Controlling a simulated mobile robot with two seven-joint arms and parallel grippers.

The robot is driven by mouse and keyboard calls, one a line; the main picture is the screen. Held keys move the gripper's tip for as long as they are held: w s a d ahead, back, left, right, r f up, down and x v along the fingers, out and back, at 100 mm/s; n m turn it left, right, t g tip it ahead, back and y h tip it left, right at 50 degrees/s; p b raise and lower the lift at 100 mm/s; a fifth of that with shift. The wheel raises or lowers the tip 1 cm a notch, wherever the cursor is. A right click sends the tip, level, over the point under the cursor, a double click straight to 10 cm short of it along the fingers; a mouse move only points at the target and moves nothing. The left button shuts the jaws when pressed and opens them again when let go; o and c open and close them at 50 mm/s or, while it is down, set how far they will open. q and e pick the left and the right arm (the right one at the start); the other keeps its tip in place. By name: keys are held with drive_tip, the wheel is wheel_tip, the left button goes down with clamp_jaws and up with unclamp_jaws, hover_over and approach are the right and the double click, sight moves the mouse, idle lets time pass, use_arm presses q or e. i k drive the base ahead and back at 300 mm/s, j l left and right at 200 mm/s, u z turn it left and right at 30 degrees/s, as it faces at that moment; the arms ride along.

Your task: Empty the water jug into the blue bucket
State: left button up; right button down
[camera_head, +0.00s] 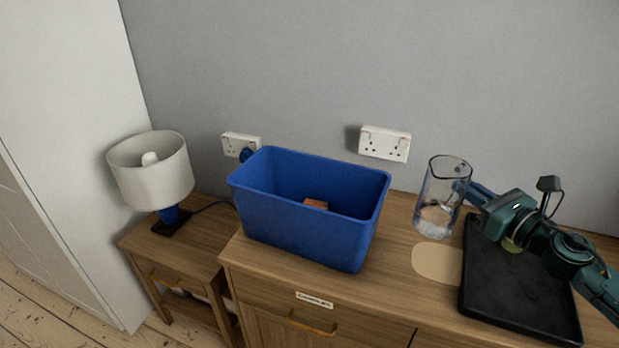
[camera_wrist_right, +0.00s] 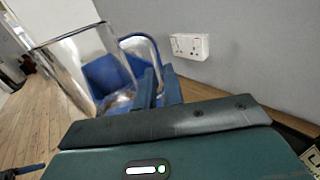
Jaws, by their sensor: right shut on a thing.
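The water jug (camera_head: 441,195) is clear, with some water low inside it. It is roughly upright, tilted slightly, to the right of the blue bucket. My right gripper (camera_head: 467,190) is shut on the jug's handle; in the right wrist view the fingers (camera_wrist_right: 152,88) close around the handle of the jug (camera_wrist_right: 75,65). I cannot tell for sure whether the jug's base is clear of the cabinet top. The blue bucket (camera_head: 300,225) is a rectangular open tub on the cabinet; it also shows through the jug in the right wrist view (camera_wrist_right: 107,75). My left gripper is not in view.
A small reddish object (camera_head: 316,204) lies inside the bucket. A black tray (camera_head: 515,300) lies under my right arm, beside a pale rounded mat (camera_head: 436,263). A lamp (camera_head: 152,170) stands on a lower side table at left. Wall sockets (camera_head: 384,144) are behind.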

sight(270, 190)
drive_tip(key=i+j, duration=0.8)
